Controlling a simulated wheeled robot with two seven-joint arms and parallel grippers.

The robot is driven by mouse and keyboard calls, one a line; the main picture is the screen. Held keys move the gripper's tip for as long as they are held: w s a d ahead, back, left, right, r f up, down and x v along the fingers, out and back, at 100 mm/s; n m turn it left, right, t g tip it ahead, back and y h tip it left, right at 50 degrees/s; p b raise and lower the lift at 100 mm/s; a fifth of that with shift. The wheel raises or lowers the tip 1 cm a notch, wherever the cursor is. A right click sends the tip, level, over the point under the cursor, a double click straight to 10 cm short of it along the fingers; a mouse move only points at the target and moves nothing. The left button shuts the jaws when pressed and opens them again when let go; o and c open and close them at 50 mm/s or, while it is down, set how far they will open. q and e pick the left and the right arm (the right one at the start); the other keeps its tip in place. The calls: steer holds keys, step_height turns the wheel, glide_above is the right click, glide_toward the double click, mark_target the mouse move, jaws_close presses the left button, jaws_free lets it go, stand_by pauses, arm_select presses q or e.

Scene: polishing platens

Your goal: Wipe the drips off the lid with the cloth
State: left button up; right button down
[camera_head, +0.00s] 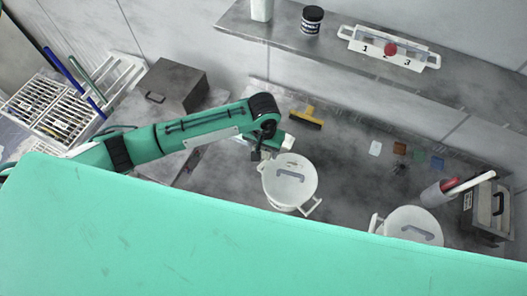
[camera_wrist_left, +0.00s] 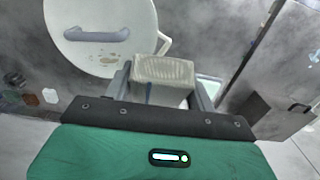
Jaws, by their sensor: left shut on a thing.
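A round white lid (camera_head: 283,187) with a grey handle sits on a pot left of the bench's middle. In the left wrist view the lid (camera_wrist_left: 85,20) shows tan drips (camera_wrist_left: 108,59) near its edge, beside the handle. My left gripper (camera_head: 278,146) is at the lid's far edge. In the wrist view my left gripper (camera_wrist_left: 162,88) is shut on a folded, pale beige cloth (camera_wrist_left: 163,70), which shows just beside the drips. Whether the cloth touches the lid is unclear. My right gripper is not in view.
A second white lidded pot (camera_head: 405,219) stands to the right, by a grey holder (camera_head: 434,196) with rods and a grey box (camera_head: 484,213). A yellow brush (camera_head: 306,117) and several small coloured squares (camera_head: 399,148) lie behind. A shelf (camera_head: 400,79) overhangs the back.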

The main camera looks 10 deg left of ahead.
arm_select(q)
steer(key=shift+r, duration=0.3)
steer(key=shift+r, duration=1.5)
